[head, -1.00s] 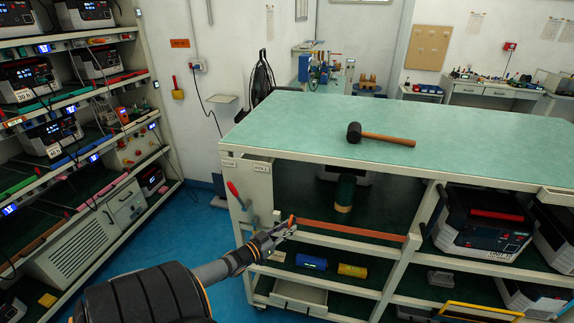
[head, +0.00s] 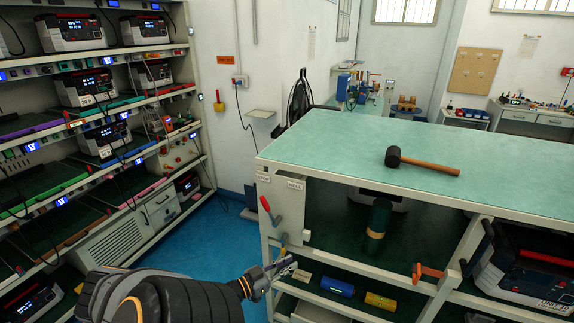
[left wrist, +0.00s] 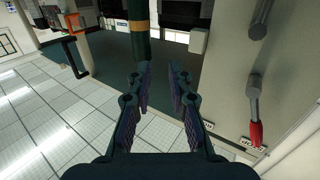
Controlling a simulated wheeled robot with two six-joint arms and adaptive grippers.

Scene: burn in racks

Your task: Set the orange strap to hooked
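The orange strap (head: 430,271) shows as a short orange piece at the right post of the green-topped cart, below the top. It does not span the bay. In the left wrist view, an orange end (left wrist: 76,22) with a dark bracket shows at upper left. My left gripper (head: 287,267) is in front of the cart's left post, well apart from the strap. In the left wrist view my left gripper (left wrist: 162,88) has its fingers spread with nothing between them. My right gripper is not in view.
A red-handled lever (head: 267,205) is on the cart's left post; it also shows in the left wrist view (left wrist: 256,130). A dark green cylinder (head: 378,225) stands in the bay. A mallet (head: 420,162) lies on top. Blue (head: 337,286) and yellow (head: 380,301) cylinders lie below.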

